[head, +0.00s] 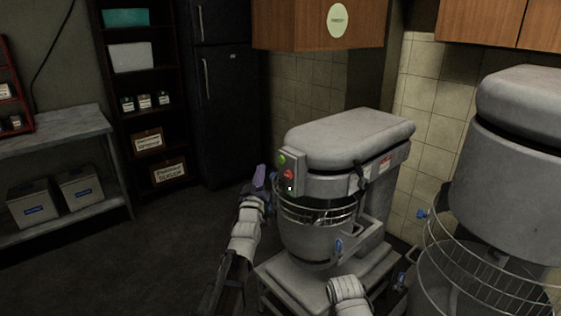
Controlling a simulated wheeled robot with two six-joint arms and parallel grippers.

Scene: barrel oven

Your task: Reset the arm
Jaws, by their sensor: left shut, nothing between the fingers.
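My left gripper (261,178) shows its purple fingers pointing up, just left of the grey mixer (350,132). It is shut and empty. It is close to the mixer's control box (287,172), which has green and red buttons; I cannot tell whether they touch. My left arm (243,235) comes up from the bottom. A white link of my right arm (347,291) shows at the bottom, in front of the mixer's stand. I see no right gripper fingers.
A larger grey mixer (520,150) with a wire guard (470,265) stands close on the right. A metal table (60,135) with boxes below, a dark shelf (152,100) and a black fridge (222,100) stand behind. Floor (150,255) at the left is clear.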

